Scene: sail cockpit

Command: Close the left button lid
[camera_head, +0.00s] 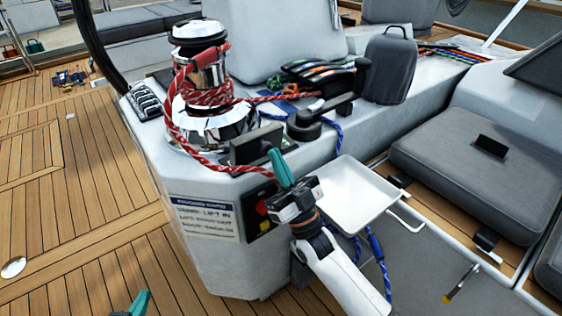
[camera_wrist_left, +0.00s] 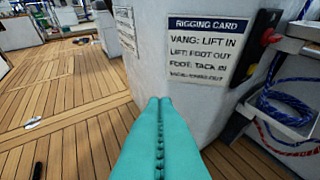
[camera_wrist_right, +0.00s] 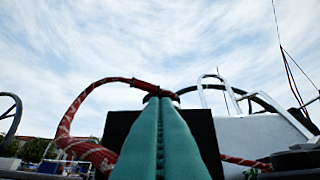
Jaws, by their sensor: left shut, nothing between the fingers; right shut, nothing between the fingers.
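A dark square flap (camera_head: 257,144), which looks like the raised button lid, stands up on the top edge of the white console beside the chrome winch. In the right wrist view a dark square panel (camera_wrist_right: 205,128), apparently the same lid, is behind my fingertips. I cannot tell whether they touch it. My right gripper (camera_head: 279,167) is shut and empty, its teal fingers pointing up just in front of the flap. My left gripper (camera_head: 141,302) is shut and empty, low over the deck at the bottom edge. It also shows in the left wrist view (camera_wrist_left: 160,102), facing the console's front. The buttons under the lid are hidden.
A red-and-white rope (camera_head: 178,130) wraps the winch (camera_head: 203,80) and runs down near the flap. A white tray (camera_head: 350,190) juts out beside my right arm. The wooden deck (camera_head: 70,170) at left is mostly clear.

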